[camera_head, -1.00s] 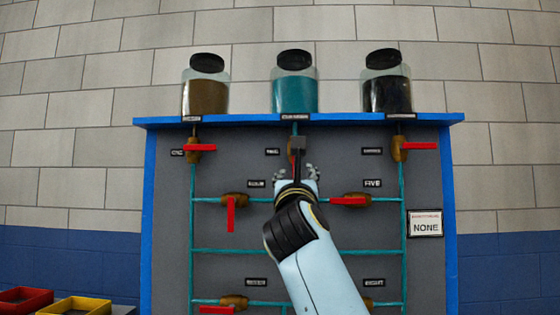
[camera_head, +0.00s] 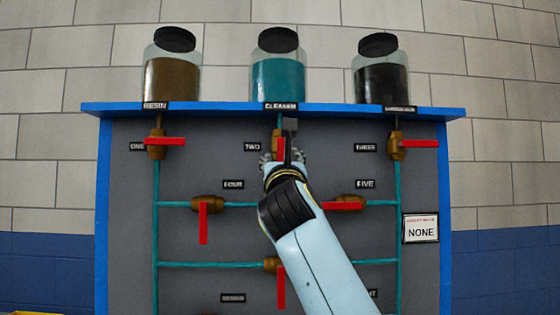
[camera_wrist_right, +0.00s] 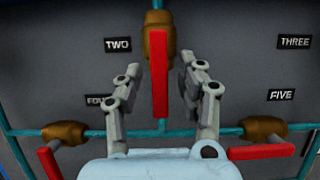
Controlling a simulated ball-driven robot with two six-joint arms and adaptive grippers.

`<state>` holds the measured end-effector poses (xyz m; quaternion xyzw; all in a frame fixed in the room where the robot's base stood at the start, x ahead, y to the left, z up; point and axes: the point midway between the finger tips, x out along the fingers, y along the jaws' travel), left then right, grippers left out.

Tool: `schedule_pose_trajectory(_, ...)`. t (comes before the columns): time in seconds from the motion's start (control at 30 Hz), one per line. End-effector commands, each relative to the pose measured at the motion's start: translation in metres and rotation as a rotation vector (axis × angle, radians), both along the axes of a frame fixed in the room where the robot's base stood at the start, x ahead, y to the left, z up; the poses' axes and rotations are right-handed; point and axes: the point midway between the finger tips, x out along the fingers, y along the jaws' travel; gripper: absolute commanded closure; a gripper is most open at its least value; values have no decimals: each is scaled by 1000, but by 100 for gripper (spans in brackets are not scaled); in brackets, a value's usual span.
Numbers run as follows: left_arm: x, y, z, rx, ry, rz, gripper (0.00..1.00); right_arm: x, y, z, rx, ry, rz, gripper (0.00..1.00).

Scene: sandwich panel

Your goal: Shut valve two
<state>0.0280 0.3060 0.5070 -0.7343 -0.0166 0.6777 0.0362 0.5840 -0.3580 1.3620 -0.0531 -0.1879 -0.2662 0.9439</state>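Valve two has a brass body (camera_wrist_right: 159,35) and a red handle (camera_wrist_right: 160,85) that hangs straight down, in line with the teal pipe. In the head view, the red handle (camera_head: 281,149) shows just under the shelf, below the CLEANER jar, partly hidden by my right gripper. My right gripper (camera_wrist_right: 157,78) is open, with one finger on each side of the handle. A gap shows between the handle and both fingers. In the head view, my right gripper (camera_head: 283,157) is at the handle's lower part. My left gripper is in neither view.
Valve one (camera_head: 165,142) and valve three (camera_head: 415,143) have handles pointing right. Valve four's handle (camera_head: 204,224) hangs down. Valve five's handle (camera_head: 337,206) points left. Another red handle (camera_head: 281,287) hangs down below. The blue shelf (camera_head: 220,109) juts out above. A sign (camera_head: 420,229) reads NONE.

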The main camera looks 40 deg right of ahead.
Motion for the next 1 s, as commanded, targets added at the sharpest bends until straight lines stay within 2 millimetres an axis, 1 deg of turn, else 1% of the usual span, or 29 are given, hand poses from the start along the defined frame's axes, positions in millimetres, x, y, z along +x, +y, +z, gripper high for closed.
schedule_pose_trajectory(0.07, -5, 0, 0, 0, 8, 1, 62, 0, 0, 0, 0, 0, 0, 63)
schedule_pose_trajectory(0.17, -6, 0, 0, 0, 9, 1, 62, 0, 0, 0, 0, 0, 0, 76)
schedule_pose_trajectory(0.3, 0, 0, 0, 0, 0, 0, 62, 0, 0, 0, 0, 0, 0, 94)
schedule_pose_trajectory(0.33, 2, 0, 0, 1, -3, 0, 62, 0, 0, 0, 0, 0, 0, 98)
schedule_pose_trajectory(0.37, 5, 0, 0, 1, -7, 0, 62, 0, 0, 0, 0, 0, 0, 100)
schedule_pose_trajectory(0.53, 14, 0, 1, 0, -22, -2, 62, 0, 0, 0, 0, 0, 0, 100)
schedule_pose_trajectory(0.8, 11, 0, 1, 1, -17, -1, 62, 1, 0, 0, -1, 1, 1, 100)
schedule_pose_trajectory(0.93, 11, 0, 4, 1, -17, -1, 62, 7, 0, 1, -14, 10, 0, 100)
schedule_pose_trajectory(1.0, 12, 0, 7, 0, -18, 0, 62, 15, 0, 1, -30, 21, 0, 100)
